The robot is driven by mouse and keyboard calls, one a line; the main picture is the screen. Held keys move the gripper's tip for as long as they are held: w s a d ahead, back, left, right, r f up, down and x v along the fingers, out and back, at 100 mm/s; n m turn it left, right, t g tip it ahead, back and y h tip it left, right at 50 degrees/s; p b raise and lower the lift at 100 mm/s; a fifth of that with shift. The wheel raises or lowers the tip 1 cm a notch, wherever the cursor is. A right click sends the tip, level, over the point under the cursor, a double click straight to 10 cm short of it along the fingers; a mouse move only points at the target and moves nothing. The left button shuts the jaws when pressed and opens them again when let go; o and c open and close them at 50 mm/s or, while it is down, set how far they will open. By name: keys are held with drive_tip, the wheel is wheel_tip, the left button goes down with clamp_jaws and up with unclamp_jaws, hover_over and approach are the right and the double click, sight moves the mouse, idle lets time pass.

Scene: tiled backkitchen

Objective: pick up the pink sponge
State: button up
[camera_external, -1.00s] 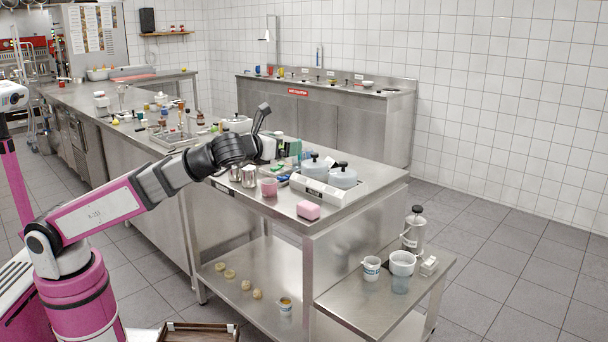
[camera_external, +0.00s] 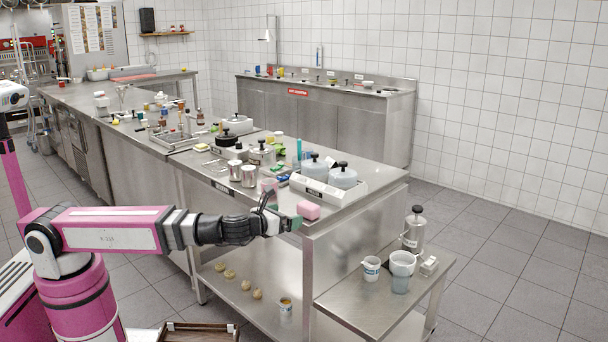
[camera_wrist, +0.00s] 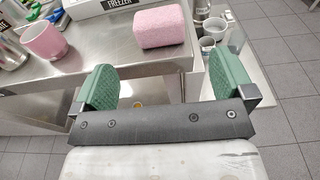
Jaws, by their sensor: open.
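The pink sponge (camera_external: 308,210) lies on the front corner of the steel counter (camera_external: 345,214). In the wrist view the sponge (camera_wrist: 165,26) is a speckled pink block near the counter's edge, ahead of my gripper and slightly right of centre. My gripper (camera_wrist: 163,88) is open and empty, with its two green pads spread apart in front of the counter edge. In the external view my gripper (camera_external: 294,221) is just left of the sponge, at about counter height. The sponge is not between the pads.
A pink cup (camera_wrist: 45,40) stands left of the sponge, near metal canisters (camera_external: 249,176). A white unit with lidded pots (camera_external: 342,178) stands behind it. A lower side table (camera_external: 350,300) holds a jug and cups. The counter right around the sponge is clear.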

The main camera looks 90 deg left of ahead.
sight(303, 211)
drive_tip(key=x, duration=1.1)
drive_tip(key=shift+s+f, duration=0.1)
drive_tip(key=c, duration=0.9)
